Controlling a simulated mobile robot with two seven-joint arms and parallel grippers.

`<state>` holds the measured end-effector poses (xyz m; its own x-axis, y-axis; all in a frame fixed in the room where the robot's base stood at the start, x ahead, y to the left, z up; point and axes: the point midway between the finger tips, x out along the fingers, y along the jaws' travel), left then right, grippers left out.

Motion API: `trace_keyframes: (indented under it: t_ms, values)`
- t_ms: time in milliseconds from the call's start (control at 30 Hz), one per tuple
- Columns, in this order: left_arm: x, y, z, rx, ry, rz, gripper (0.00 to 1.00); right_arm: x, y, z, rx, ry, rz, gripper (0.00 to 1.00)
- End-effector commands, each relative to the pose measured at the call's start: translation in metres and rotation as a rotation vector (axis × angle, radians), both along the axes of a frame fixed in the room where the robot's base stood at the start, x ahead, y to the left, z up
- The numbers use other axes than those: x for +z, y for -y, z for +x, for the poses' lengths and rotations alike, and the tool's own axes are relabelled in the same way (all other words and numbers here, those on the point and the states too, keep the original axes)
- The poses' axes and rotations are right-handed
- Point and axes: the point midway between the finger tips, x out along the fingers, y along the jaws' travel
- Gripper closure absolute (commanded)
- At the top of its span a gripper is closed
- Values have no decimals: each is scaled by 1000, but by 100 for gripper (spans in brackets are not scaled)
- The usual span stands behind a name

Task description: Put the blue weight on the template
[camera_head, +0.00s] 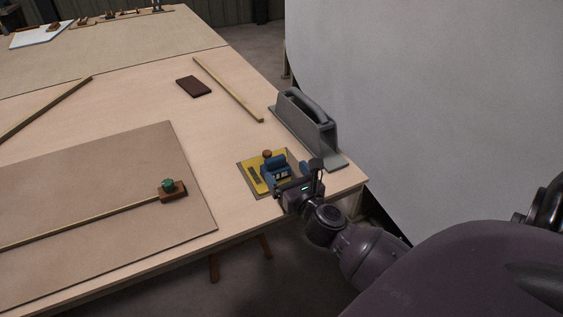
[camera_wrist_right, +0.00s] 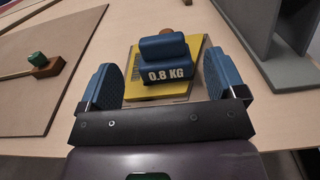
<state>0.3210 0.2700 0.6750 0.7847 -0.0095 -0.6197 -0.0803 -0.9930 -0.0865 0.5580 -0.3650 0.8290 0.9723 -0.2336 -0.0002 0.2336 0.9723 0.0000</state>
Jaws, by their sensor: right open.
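The blue weight (camera_wrist_right: 165,62), marked 0.8 KG, stands upright on a yellow plate (camera_wrist_right: 198,41), which looks like the template. In the head view the weight (camera_head: 275,164) and the yellow plate (camera_head: 251,172) are near the table's right front corner. My right gripper (camera_head: 293,182) is open at the near side of the weight. In the right wrist view its two blue-padded fingers stand left and right of the weight, with visible gaps. The weight's base is partly hidden in the head view. My left gripper is out of view.
A grey handled block (camera_head: 308,122) stands close right of the plate, near the table edge. A large brown sheet (camera_head: 110,190) with a batten (camera_head: 90,228) and a green-knobbed block (camera_head: 172,189) lies left. A dark small slab (camera_head: 194,87) and wooden strip (camera_head: 228,89) lie farther back.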

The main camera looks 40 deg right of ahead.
Motion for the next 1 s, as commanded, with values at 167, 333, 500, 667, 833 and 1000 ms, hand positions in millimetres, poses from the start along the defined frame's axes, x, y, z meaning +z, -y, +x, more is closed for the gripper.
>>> trace_keyframes:
  t_ms: [167, 333, 500, 667, 833, 1000]
  values:
    - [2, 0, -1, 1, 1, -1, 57, 0, -7, -30, 0, -1, 2, 11]
    - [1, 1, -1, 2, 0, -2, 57, -1, -11, -48, -1, -1, 2, 11]
    - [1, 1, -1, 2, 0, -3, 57, -1, -14, -56, 5, -3, -26, 11]
    - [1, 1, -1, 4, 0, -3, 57, -2, -24, -66, 42, -22, -258, 11]
    - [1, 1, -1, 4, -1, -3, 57, -11, -46, -86, 129, -68, -721, 11]
    - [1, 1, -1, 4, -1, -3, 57, -28, -71, -108, 236, -124, -1203, 11]
